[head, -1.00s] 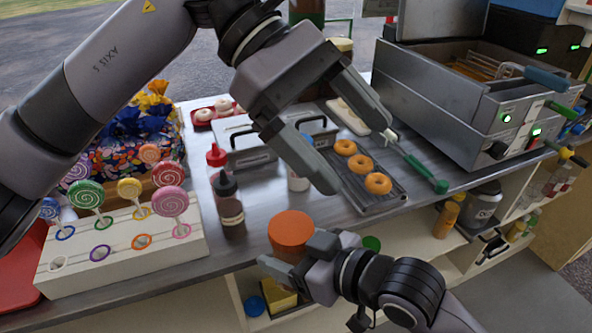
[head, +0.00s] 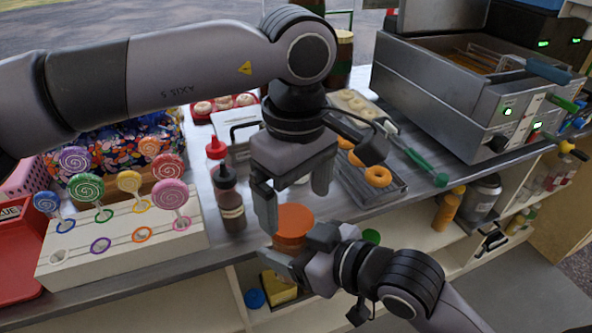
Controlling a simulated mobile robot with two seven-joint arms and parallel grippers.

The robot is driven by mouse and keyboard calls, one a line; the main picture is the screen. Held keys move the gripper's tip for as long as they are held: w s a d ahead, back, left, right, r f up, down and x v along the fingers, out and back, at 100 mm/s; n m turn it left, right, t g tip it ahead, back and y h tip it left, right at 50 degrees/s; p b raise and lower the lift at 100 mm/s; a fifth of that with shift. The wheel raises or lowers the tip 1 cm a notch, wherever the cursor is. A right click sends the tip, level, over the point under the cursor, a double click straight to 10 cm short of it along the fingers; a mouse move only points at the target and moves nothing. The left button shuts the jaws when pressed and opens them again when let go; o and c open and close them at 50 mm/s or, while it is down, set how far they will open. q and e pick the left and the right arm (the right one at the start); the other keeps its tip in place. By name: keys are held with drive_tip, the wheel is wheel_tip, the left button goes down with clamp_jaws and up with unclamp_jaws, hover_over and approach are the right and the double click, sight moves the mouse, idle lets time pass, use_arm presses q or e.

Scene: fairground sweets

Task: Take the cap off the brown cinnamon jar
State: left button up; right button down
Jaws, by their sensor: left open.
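The brown cinnamon jar (head: 289,243) stands upright in my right gripper (head: 296,251), in front of the counter's front edge. Its broad orange-brown cap (head: 294,219) is on top. The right gripper's fingers are around the jar's body below the cap, and the near finger hides part of it. My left gripper (head: 294,208) is open and points down just above the cap, with one finger at the cap's left and the other up to its right. I cannot tell whether either left finger touches the cap.
A lollipop stand (head: 125,245) is at the left. Sauce bottles (head: 230,205) stand close left of my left gripper. A doughnut tray (head: 368,188) and a green-handled tool (head: 425,165) lie to the right, before the fryer (head: 450,100). Shelves are below the counter.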

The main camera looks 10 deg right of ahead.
sight(297, 217)
use_arm(q)
drive_tip(key=shift+f, duration=1.55)
drive_tip(key=shift+c, duration=0.3)
drive_tip(key=c, duration=1.1)
drive_tip(key=shift+r, duration=0.1)
drive_tip(key=n, duration=0.2)
drive_tip(key=shift+w+d+n, duration=0.1)
drive_tip(key=shift+n, duration=0.2)
drive_tip(key=shift+r, duration=0.2)
